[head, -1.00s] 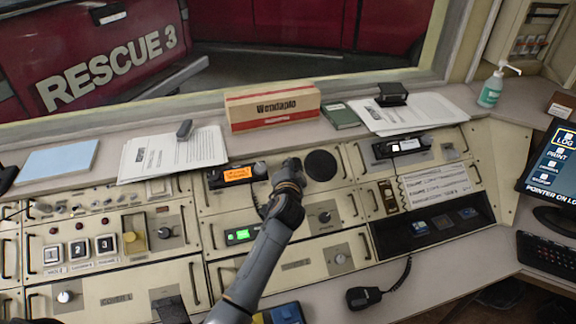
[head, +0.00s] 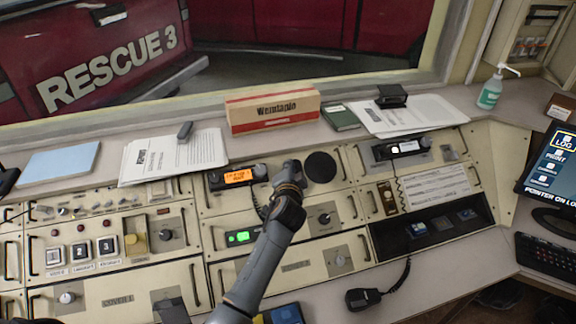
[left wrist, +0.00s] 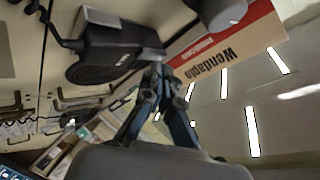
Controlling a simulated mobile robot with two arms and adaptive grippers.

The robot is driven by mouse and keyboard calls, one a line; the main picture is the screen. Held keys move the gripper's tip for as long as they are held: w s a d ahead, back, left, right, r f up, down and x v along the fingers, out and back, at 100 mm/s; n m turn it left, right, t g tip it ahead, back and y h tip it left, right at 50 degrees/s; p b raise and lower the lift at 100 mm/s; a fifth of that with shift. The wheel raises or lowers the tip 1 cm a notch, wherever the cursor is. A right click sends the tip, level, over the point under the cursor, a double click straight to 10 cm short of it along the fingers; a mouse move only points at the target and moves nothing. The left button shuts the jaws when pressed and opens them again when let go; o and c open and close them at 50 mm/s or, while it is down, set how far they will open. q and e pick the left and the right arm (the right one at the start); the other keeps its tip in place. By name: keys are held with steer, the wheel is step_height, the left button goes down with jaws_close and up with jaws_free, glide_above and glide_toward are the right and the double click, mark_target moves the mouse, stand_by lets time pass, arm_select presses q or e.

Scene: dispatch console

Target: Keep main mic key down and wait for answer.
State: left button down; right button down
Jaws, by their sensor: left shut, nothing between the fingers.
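My left gripper (head: 290,172) is over the middle of the console, between the orange-lit radio (head: 238,177) and the round black speaker (head: 320,166). Its fingers are hidden by the wrist in the head view. In the left wrist view the dark fingers (left wrist: 156,74) are shut and empty, with their tips at the edge of a black device with a small white label (left wrist: 102,55), which seems to be the main mic. I cannot tell whether they press its key. My right gripper is not in view.
A Wendaplo box (head: 273,107) stands behind the gripper on the ledge. Loose papers (head: 172,155) lie to its left. A hand mic (head: 363,298) with a coiled cord lies at the front. A green-lit unit (head: 242,237) sits left of my arm.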

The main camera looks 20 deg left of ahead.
arm_select(q)
steer(key=shift+s+d+r, duration=0.15)
steer(key=shift+r, duration=0.15)
steer(key=shift+s+d+r+p, duration=0.1)
steer(key=shift+s+r+p, duration=0.05)
steer(key=shift+r+p, duration=0.4)
steer(key=s+r+p, duration=0.1)
steer(key=s+d+r+p, duration=0.1)
steer(key=r+p, duration=0.1)
steer(key=shift+d, duration=0.15)
